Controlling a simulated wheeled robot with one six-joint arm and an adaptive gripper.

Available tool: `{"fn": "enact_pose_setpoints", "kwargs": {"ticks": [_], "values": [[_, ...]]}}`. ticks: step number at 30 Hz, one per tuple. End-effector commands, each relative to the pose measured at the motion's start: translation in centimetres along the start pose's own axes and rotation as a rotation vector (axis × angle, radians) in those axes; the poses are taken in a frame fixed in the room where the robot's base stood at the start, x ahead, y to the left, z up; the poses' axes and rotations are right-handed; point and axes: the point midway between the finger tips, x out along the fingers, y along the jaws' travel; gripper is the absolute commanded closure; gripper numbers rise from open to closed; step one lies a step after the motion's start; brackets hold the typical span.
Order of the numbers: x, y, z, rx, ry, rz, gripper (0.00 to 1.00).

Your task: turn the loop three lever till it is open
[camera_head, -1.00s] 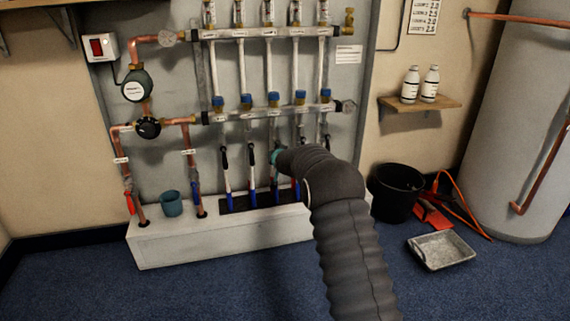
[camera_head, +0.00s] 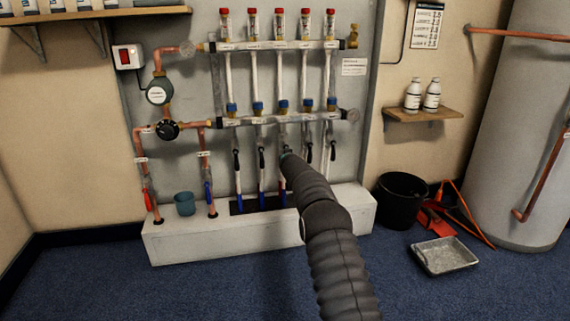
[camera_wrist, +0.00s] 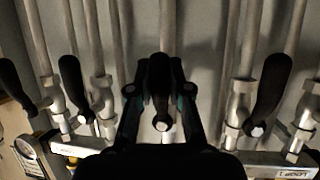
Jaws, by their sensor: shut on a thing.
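The loop three lever (camera_wrist: 161,68) is a black handle, the middle one in the row; in the wrist view it sits between my fingers and looks roughly in line with its pipe. My gripper (camera_wrist: 160,88) is shut on this lever. In the head view my gripper (camera_head: 285,153) is at the middle valve under the lower manifold bar (camera_head: 270,118), and my arm hides most of the lever. The neighbouring black levers, such as one at the right (camera_wrist: 270,88) and one at the left (camera_wrist: 74,84), stand apart from my fingers.
A white plinth (camera_head: 190,243) runs below the pipes, with a teal cup (camera_head: 185,204) on it. A black bucket (camera_head: 402,201), red dustpan (camera_head: 430,214) and grey tray (camera_head: 444,256) are on the floor at right. Neighbouring levers are close on both sides. The blue floor in front is clear.

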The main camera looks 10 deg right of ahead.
Motion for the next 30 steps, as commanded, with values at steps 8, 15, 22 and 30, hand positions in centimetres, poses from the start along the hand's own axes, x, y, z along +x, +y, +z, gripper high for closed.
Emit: {"fn": "enact_pose_setpoints", "kwargs": {"ticks": [8,15,22,30], "values": [[-0.03,-0.04,-0.05,-0.012,0.002,0.003,1.0],[-0.04,-0.02,-0.04,-0.012,0.001,0.004,0.8],[-0.03,0.01,-0.02,-0.011,0.001,0.004,0.56],[-0.17,0.04,-0.41,-0.009,0.002,0.004,0.56]]}}
